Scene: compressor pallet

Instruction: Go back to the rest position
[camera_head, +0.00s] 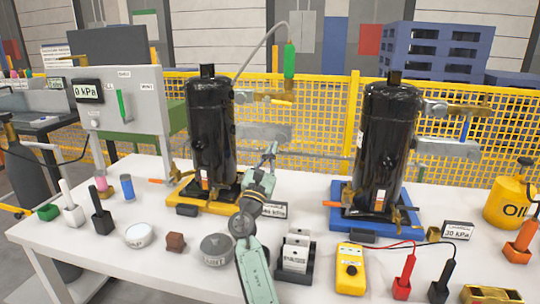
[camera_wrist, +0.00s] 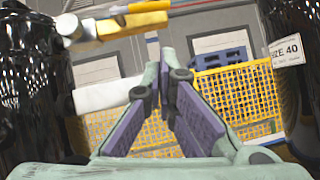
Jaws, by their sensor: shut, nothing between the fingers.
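My gripper (camera_head: 268,158) is raised in front of the left black compressor (camera_head: 208,130), near its lower right side. In the wrist view my gripper (camera_wrist: 166,75) shows two green fingers with purple pads, shut at the tips and holding nothing. My green arm reaches up from the front edge of the white table (camera_head: 200,285). The left compressor stands on a yellow base (camera_head: 185,201). The right compressor (camera_head: 385,145) stands on a blue base (camera_head: 345,215). In the wrist view dark glossy compressor bodies fill the left and right edges.
A yellow multimeter (camera_head: 350,270), a holder with white cards (camera_head: 295,250), a grey tin (camera_head: 216,249) and a brown block (camera_head: 176,242) lie around my arm. A yellow oil can (camera_head: 510,200) stands at right. A gauge panel (camera_head: 120,110) stands at left. A yellow mesh fence (camera_head: 310,115) runs behind.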

